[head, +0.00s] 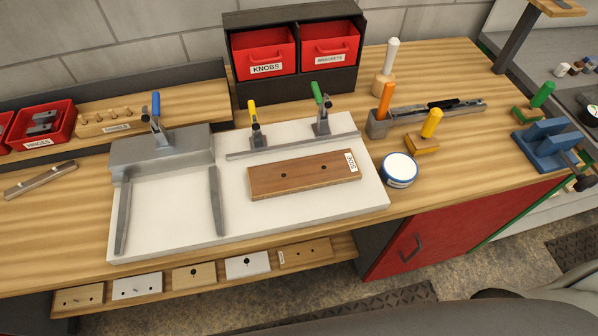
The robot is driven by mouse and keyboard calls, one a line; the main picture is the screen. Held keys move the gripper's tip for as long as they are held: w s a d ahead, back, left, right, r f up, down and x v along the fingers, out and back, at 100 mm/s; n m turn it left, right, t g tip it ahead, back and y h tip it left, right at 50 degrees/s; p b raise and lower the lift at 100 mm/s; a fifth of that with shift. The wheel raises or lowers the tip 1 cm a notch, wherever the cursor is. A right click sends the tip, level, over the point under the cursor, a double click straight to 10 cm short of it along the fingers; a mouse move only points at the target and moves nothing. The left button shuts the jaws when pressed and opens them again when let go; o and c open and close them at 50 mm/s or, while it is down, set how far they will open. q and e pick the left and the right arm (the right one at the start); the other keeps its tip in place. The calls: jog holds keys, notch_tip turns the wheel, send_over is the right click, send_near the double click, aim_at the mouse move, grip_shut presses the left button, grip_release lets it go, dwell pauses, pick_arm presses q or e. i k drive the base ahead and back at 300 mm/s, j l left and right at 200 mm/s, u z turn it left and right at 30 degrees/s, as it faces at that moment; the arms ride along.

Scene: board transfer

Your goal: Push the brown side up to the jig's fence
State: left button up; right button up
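The grey fence (290,146) is a low bar running along the plate behind the board. A narrow strip of white plate shows between them, so they are apart, with the board slightly tilted relative to the fence. A yellow-handled clamp (254,124) and a green-handled clamp (321,110) stand behind the fence. Neither of my grippers shows in the head view.
A grey block with a blue-handled clamp (157,120) and two grey rails (216,200) occupy the plate's left part. A round blue-rimmed tin (399,170) stands right of the plate. Red bins (264,55) stand behind. Several small plates (194,275) lie on a lower front shelf.

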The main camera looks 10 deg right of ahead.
aim_at(267, 181)
jog(key=k+l+u, duration=0.1)
jog(key=l+u, duration=0.3)
jog(key=k+l+u, duration=0.15)
jog(key=l+u, duration=0.25)
jog(key=k+l+u, duration=0.15)
jog(key=u, duration=0.25)
jog(key=l, duration=0.1)
